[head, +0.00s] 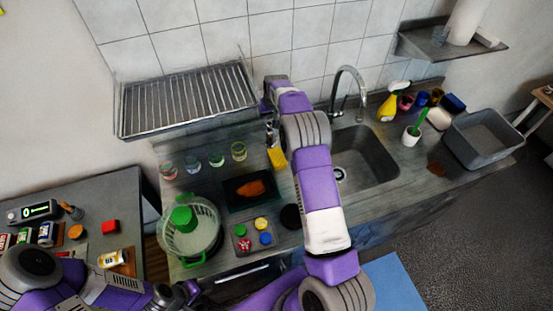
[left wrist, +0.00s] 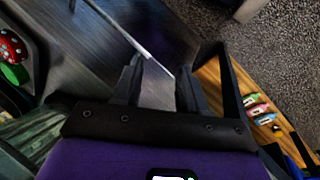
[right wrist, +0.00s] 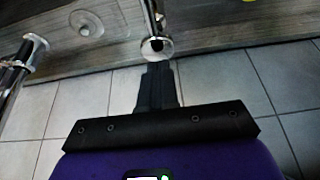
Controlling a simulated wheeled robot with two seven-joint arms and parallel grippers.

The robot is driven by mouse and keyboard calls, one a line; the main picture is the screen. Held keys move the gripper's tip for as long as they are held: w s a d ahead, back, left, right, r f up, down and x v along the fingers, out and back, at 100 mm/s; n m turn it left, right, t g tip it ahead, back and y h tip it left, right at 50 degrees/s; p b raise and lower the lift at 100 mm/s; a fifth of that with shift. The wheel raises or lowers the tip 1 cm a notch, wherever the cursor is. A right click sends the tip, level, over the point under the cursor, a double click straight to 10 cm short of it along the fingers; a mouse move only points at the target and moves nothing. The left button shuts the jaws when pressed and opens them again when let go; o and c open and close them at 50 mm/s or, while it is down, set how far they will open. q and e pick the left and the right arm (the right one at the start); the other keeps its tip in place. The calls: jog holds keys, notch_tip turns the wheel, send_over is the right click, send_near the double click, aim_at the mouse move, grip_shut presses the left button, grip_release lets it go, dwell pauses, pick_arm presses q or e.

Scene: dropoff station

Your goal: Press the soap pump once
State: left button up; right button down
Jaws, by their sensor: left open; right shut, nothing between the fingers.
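A chrome fitting with a round cap (right wrist: 157,47) and a slim stem, which looks like the soap pump, stands close to the tiled wall in the right wrist view. My right gripper (right wrist: 158,68) is shut and empty, its tips right by the cap; I cannot tell whether they touch it. My left gripper (left wrist: 160,86) is open and empty, low by the counter's front, near a thin metal bar (left wrist: 115,30).
The chrome faucet (head: 345,85) and sink (head: 365,155) lie right of my right arm. A yellow sponge (head: 277,158) and several glasses stand left of it. A wire rack (head: 185,98) hangs behind. A bowl (head: 192,243) and small tray (head: 254,236) sit near the front edge.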

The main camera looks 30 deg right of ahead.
aim_at(270, 123)
jog(key=shift+f, duration=0.1)
dwell(0.6)
jog(key=shift+f+b, duration=1.15)
jog(key=shift+f, duration=0.4)
jog(key=shift+r, duration=0.1)
jog(key=shift+r+p, duration=0.9)
jog(key=shift+r, duration=0.55)
jog(key=shift+r, duration=0.2)
notch_tip(270, 123, up, 6)
jog(key=p, duration=0.3)
jog(key=shift+f+p, duration=0.15)
jog(key=shift+p, duration=0.2)
